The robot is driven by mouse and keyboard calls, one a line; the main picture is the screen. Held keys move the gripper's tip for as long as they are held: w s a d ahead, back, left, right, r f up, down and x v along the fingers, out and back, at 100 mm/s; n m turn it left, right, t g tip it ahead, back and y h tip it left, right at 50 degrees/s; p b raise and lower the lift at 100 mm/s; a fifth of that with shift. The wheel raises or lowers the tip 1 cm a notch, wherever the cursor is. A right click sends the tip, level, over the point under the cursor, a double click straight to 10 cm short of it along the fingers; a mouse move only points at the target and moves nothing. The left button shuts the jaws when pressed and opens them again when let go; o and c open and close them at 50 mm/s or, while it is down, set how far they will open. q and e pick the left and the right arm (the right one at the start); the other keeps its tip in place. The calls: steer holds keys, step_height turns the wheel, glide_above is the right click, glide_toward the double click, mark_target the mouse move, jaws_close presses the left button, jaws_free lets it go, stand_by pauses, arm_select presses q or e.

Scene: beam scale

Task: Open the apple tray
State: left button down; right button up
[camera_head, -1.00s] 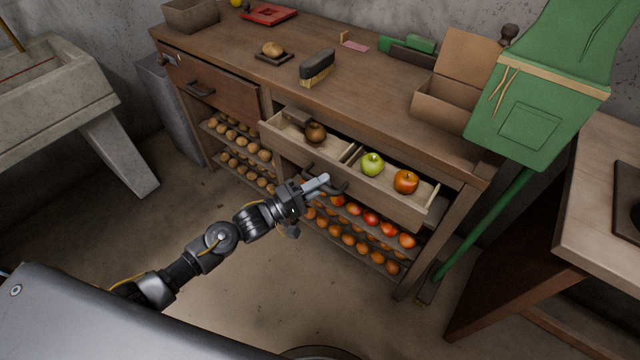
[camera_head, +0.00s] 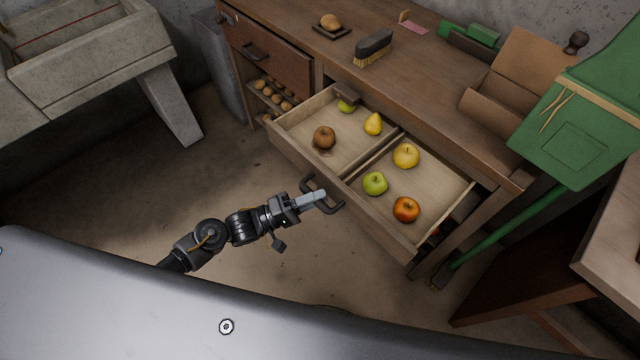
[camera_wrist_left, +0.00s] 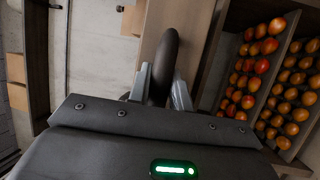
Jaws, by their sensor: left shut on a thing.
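The apple tray (camera_head: 398,241) is a wide wooden drawer under the bench top, pulled well out. A divider splits it into two compartments. The right one holds a yellow fruit (camera_head: 405,156), a green apple (camera_head: 375,183) and an orange-red apple (camera_head: 406,209). The left one holds a brown fruit (camera_head: 324,138), a yellow pear (camera_head: 373,124) and a partly hidden green fruit (camera_head: 346,105). My left gripper (camera_head: 318,197) is shut on the dark handle (camera_head: 334,206) on the tray's front. In the left wrist view the handle (camera_wrist_left: 163,62) stands between the fingers. My right gripper is not in view.
A closed drawer (camera_head: 265,50) is to the left in the bench. Racks of orange-red fruit (camera_wrist_left: 257,60) lie beneath the tray. A green apron (camera_head: 575,125) hangs at the right. A stone sink (camera_head: 90,60) stands at the left. The floor before the tray is open.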

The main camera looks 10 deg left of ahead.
arm_select(q)
steer(key=shift+s+a, duration=0.25)
steer(key=shift+s, duration=0.1)
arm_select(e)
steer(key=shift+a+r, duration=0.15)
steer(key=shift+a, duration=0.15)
arm_select(q)
steer(key=c, duration=1.3)
jaws_free()
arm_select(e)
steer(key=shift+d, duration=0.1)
arm_select(q)
steer(key=b+v, duration=0.1)
steer(key=v, duration=1)
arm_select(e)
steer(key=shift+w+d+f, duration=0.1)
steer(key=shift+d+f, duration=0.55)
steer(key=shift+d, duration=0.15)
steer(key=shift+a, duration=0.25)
